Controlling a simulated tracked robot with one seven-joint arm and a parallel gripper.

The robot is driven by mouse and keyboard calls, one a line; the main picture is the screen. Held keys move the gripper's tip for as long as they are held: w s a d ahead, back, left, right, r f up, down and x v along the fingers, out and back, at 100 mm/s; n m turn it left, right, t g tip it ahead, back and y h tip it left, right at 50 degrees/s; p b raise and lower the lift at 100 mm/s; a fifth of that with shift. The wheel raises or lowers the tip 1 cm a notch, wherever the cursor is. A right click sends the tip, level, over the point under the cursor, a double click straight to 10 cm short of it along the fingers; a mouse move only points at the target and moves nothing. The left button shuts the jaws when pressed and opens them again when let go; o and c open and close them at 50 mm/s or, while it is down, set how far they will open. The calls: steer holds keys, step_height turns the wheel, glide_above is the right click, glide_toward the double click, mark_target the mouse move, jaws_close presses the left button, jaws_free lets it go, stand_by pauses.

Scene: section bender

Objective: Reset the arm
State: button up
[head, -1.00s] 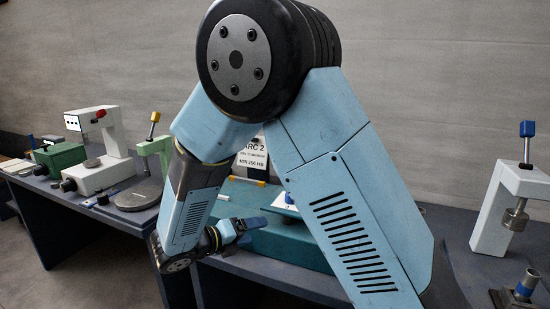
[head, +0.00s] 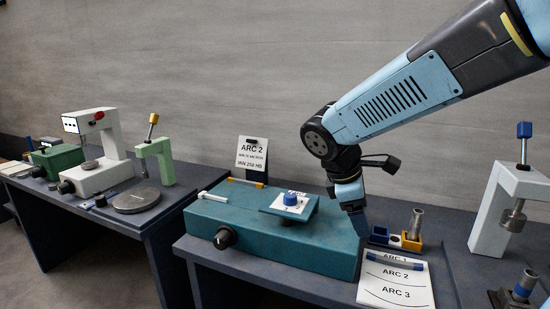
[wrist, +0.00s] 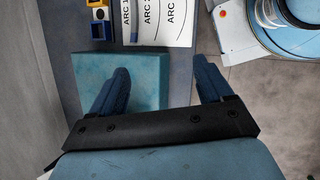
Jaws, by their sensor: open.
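My gripper (wrist: 160,88) is open in the wrist view, with two blue fingers apart and nothing between them. In the head view my gripper (head: 356,222) hangs down at the right end of the teal bender box (head: 290,248); I cannot tell whether it touches. The box also shows below the left finger in the wrist view (wrist: 145,70).
An arc chart (head: 396,285) lies right of the box, near a small tray of coloured blocks (head: 396,239). A white press (head: 495,215) stands at the right. A left bench holds a white machine (head: 98,150), a green clamp (head: 157,158) and a round plate (head: 136,199).

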steer(key=s+d+r+m+t+y, duration=0.4)
steer(key=s+m, duration=0.6)
steer(key=m, duration=0.5)
steer(key=shift+d+r+y, duration=0.5)
steer(key=shift+d+r, duration=0.1)
steer(key=shift+r, duration=0.45)
steer(key=shift+s, duration=0.1)
